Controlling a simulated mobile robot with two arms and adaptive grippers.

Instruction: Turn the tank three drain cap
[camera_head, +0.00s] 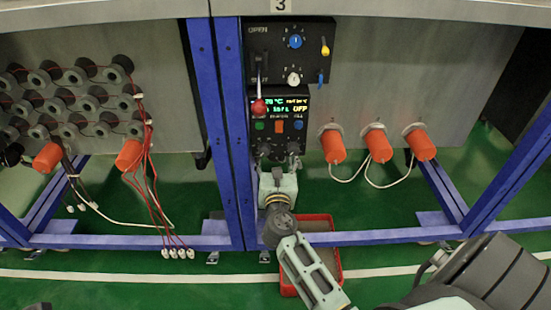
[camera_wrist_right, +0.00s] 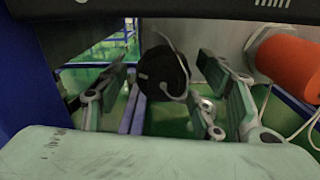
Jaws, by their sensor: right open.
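A black round cap (camera_wrist_right: 163,72), which looks like the drain cap, sits between the two spread fingers of my right gripper (camera_wrist_right: 166,88) in the right wrist view. The fingers are open, with gaps on both sides of it, and I cannot tell how far ahead of the fingertips it is. In the head view my right gripper (camera_head: 279,160) points up under the black control panel (camera_head: 290,85) below the "3" sign (camera_head: 281,5). The cap is not discernible there. My left gripper is not in view.
Blue frame posts (camera_head: 228,130) stand just left of the gripper. Orange cylinders (camera_head: 378,146) with white cables hang at right, one near in the wrist view (camera_wrist_right: 285,65). A red tray (camera_head: 318,226) lies on the green floor below. Red wires (camera_head: 150,160) hang at left.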

